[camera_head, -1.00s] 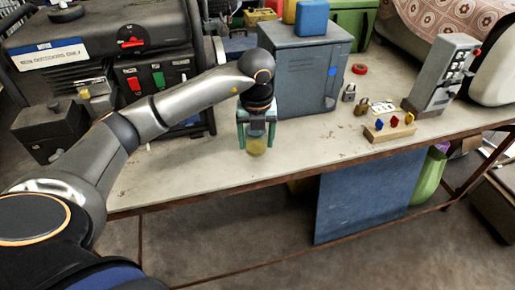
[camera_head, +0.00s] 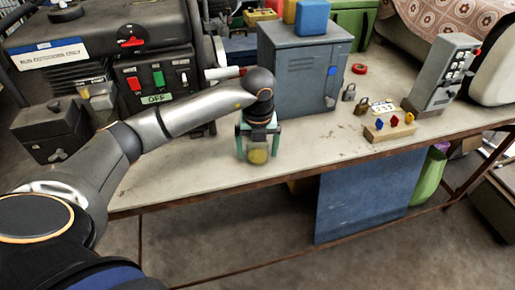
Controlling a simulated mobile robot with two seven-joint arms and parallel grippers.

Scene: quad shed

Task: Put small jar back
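A small glass jar (camera_head: 257,156) with yellowish contents is upright between the green fingers of my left gripper (camera_head: 258,152), over the front part of the workbench (camera_head: 190,172). The gripper points down from above, with one finger on each side of the jar, and appears shut on it. The upper part of the jar is partly hidden by the gripper. I cannot tell whether its base touches the bench top. My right gripper is not in view.
A grey-blue metal cabinet (camera_head: 296,80) stands just behind the gripper. Padlocks (camera_head: 361,107), a wooden block with coloured keys (camera_head: 390,128) and a grey keypad box (camera_head: 443,75) are to the right. A generator (camera_head: 120,60) stands at the left. The front bench strip is mostly clear.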

